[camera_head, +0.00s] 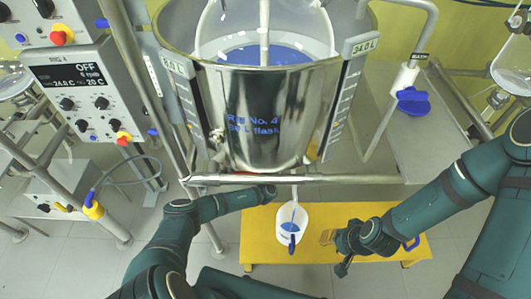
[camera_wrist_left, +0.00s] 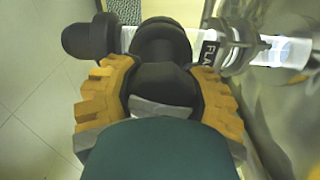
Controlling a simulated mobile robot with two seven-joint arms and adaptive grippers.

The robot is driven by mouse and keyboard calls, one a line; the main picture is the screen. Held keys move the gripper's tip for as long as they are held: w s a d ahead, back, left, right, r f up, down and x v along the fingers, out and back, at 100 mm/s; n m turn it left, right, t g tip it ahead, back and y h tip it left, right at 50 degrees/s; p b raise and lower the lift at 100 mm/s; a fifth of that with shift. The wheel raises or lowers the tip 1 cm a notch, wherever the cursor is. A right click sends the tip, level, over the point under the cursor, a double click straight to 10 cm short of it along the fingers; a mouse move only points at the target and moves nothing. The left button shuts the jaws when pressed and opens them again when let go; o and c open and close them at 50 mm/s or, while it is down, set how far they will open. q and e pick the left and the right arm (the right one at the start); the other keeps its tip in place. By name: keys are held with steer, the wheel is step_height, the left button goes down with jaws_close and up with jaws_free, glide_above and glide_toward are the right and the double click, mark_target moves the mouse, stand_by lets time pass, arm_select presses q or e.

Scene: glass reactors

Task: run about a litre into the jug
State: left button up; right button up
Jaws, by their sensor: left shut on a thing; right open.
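The reactor vessel (camera_head: 265,120) holds blue liquid (camera_head: 268,54) inside its glass flask. Below it, a white jug (camera_head: 309,218) stands upright on a yellow platform, with blue showing inside and a blue handle (camera_head: 292,243) facing me. A thin pale vertical line above the jug may be an outlet or a stream; I cannot tell. My left gripper (camera_wrist_left: 160,70) is shut on a black valve knob (camera_wrist_left: 163,88) beside a part labelled "FLA…" (camera_wrist_left: 209,50). In the head view its fingers are hidden below the vessel. My right gripper (camera_head: 328,238) is open, just right of the jug and apart from it.
The yellow platform (camera_head: 262,248) has bare room left of the jug. A metal frame bar (camera_head: 350,180) crosses just above it. A control box (camera_head: 82,88) reading OFF stands at left. A blue bath valve handle (camera_head: 413,102) is at right. Another blue loop (camera_head: 411,244) shows beyond my right arm.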

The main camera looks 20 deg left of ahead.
arm_select(q)
steer(key=n, duration=0.4)
steer(key=shift+s+d+f, duration=0.15)
steer(key=shift+d+f, duration=0.05)
steer(key=shift+d, duration=0.1)
steer(key=shift+n, duration=1.7)
steer(key=shift+n, duration=0.3)
steer(key=o, duration=1.3)
steer(key=shift+r, duration=0.2)
steer(key=shift+a, duration=0.1)
steer(key=shift+a+r, duration=0.1)
